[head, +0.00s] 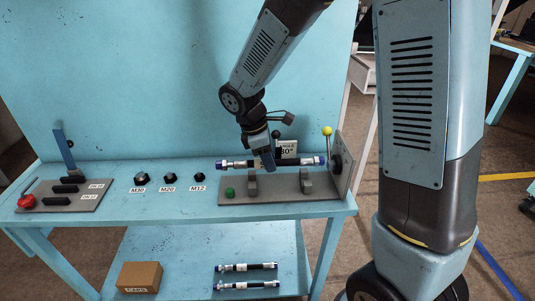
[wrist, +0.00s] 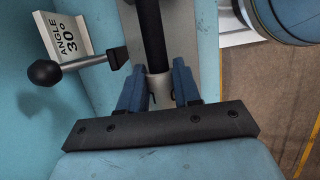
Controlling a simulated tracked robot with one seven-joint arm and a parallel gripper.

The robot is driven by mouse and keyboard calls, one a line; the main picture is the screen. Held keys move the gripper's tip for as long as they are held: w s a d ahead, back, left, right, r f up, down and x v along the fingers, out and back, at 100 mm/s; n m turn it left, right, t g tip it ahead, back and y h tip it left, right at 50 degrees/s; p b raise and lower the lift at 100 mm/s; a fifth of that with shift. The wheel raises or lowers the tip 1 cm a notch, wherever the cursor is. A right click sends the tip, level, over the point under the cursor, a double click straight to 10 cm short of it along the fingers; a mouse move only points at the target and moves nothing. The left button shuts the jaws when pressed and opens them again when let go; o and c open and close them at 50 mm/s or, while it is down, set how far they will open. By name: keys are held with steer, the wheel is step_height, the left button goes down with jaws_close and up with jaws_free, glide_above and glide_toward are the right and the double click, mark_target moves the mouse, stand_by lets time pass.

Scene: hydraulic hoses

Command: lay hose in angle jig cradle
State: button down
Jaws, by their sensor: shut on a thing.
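My gripper (head: 267,163) is shut on a black hose (head: 288,161) with metal fittings and blue ends. The hose lies level, left to right, over the angle jig. The jig has a grey base plate (head: 275,204), two grey cradle supports (head: 306,182) and an upright end plate (head: 341,165) at the right. I cannot tell whether the hose touches the supports. In the wrist view, the black hose (wrist: 152,35) runs away from between my blue fingers (wrist: 160,84). The gripper hides part of the hose.
An angle 30° card (wrist: 66,37) and a dark-knobbed lever (wrist: 46,73) stand beside the hose. A yellow-knobbed lever (head: 327,131) and a green button (head: 230,192) are on the jig. A red-handled fixture (head: 67,198) is far left. Two hoses (head: 247,285) and a box (head: 139,276) lie below.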

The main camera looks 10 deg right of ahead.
steer(key=shift+f, duration=2.65)
steer(key=c, duration=0.7)
jaws_free()
steer(key=v, duration=1.3)
steer(key=shift+a+r, duration=0.1)
steer(key=shift+r, duration=0.2)
